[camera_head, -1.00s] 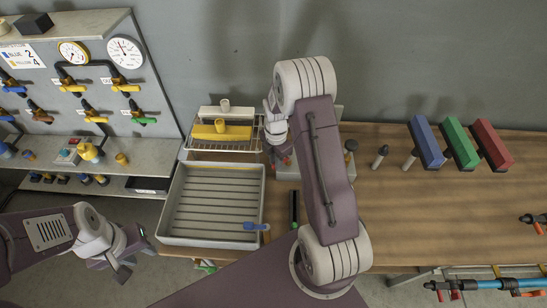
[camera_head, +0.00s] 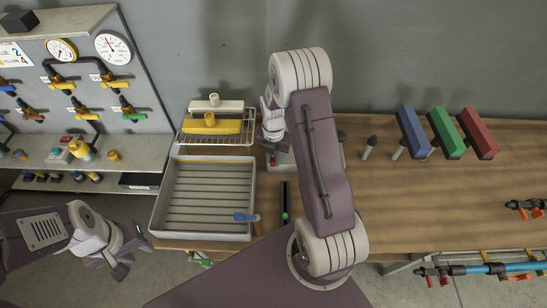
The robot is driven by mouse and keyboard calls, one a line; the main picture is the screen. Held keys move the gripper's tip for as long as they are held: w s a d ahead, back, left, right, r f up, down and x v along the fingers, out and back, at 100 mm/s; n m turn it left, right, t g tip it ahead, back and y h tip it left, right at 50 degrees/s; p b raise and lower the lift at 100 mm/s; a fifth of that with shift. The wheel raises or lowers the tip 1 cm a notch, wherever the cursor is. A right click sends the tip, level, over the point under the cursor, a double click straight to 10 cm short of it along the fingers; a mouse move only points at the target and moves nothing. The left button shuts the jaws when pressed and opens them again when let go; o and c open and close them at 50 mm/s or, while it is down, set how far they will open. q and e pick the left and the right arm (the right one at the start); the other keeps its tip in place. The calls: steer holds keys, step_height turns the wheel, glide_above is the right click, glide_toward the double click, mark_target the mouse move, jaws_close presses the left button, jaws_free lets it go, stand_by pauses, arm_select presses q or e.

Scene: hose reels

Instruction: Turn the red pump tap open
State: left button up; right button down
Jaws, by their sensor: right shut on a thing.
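My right gripper (camera_head: 272,157) is at the left end of a grey box on the bench, low behind my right arm. A small red part (camera_head: 273,160) shows at its fingertips; it looks like the red pump tap, and the gripper is shut on it. The arm hides most of the box, and how far the tap is turned cannot be seen. My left gripper (camera_head: 112,262) hangs empty at the lower left, off the bench, with its fingers apart.
A grey slatted tray (camera_head: 157,205) with a blue-handled valve (camera_head: 245,217) lies left of my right arm. A wire rack holds a yellow block (camera_head: 212,126). Blue, green and red (camera_head: 478,134) blocks stand right. A valve panel with gauges (camera_head: 113,47) is at the left.

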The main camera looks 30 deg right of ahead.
mark_target(274, 159)
steer(key=shift+w+d+r, duration=0.1)
steer(key=shift+w+r, duration=0.1)
steer(key=shift+w, duration=0.05)
steer(key=c, duration=1.3)
jaws_free()
steer(key=shift+s+f, duration=0.1)
steer(key=shift+s, duration=0.05)
step_height(274, 159, up, 9)
steer(key=shift+r+b, duration=0.1)
steer(key=shift+b, duration=0.6)
